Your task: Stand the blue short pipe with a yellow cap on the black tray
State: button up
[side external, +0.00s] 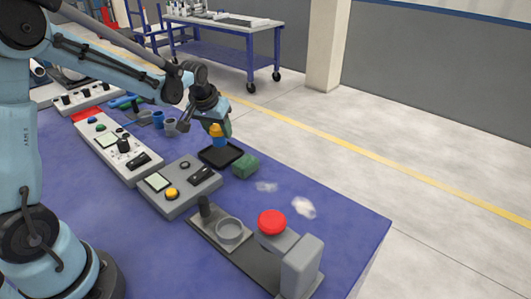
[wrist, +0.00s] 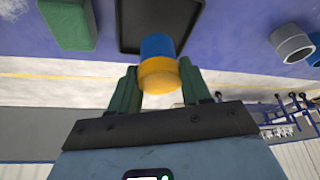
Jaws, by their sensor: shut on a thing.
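The blue short pipe with a yellow cap (side external: 217,136) is held upright, cap on top, at the black tray (side external: 236,163) in the side view. In the wrist view the blue pipe (wrist: 158,46) and its yellow cap (wrist: 158,76) sit between the green fingers. The tray's rim (wrist: 122,40) shows behind the pipe in the wrist view.
A green block (side external: 245,166) lies beside the tray. Grey pipes (side external: 170,127) and other pipes stand near the far left of the blue table. Control boxes (side external: 180,187) lie in front of the tray. A fixture with a red button (side external: 272,222) stands nearer.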

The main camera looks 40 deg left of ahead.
aim_at(219, 140)
jog(key=shift+f, duration=1.85)
jog(key=shift+f, duration=0.1)
jog(key=o, duration=1)
jog(key=shift+o, duration=0.2)
jog(key=v, duration=1.2)
jog(key=s+d+m+t+h, duration=0.1)
jog(key=s+d+m+t, duration=0.2)
jog(key=s+d, duration=0.7)
jog(key=shift+s+d+m+h, duration=0.4)
jog(key=shift+s+m, duration=0.3)
jog(key=shift+s, duration=0.4)
